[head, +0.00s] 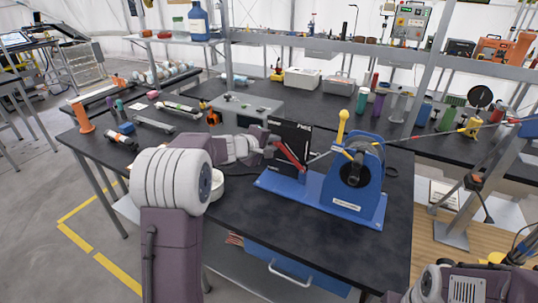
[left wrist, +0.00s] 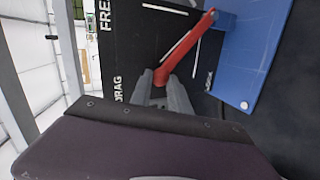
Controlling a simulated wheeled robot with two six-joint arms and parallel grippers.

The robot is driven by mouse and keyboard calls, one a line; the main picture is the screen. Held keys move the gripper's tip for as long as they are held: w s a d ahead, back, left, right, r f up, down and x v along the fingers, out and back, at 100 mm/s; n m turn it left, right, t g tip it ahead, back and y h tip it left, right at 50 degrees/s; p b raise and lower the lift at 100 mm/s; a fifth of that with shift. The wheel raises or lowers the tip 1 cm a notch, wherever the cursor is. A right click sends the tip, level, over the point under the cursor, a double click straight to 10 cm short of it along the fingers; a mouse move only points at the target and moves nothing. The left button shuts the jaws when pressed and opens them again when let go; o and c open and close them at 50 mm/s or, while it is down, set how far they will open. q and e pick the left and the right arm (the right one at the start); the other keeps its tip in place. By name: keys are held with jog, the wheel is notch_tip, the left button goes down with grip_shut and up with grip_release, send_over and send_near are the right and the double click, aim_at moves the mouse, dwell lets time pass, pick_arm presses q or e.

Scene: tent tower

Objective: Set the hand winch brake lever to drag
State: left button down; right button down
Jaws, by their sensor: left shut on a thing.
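The hand winch has a blue drum frame (head: 365,165) on a blue base plate (head: 335,203) on the black bench. A black label plate (head: 294,135) stands at its left; in the left wrist view the plate (left wrist: 135,55) carries the words FREE, DRAG and LOCK. The red brake lever (head: 290,155) slants up-left from its pivot; the lever also shows in the left wrist view (left wrist: 188,45). My left gripper (head: 274,147) is shut on the lever's free end. In the wrist view, its fingers (left wrist: 162,88) lie between the words DRAG and LOCK. My right gripper is out of view.
A yellow-knobbed handle (head: 343,125) rises from the winch. A shelf post (head: 415,95) stands behind.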

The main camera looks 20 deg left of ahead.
pick_arm(q)
jog(key=shift+d+r+m+b, duration=0.3)
jog(key=shift+d, duration=0.05)
dwell(0.3)
jog(key=c, duration=1.2)
grip_release()
jog(key=shift+c, duration=0.2)
jog(key=v, duration=0.9)
jog(key=shift+d+b, duration=0.15)
jog(key=shift+b, duration=0.15)
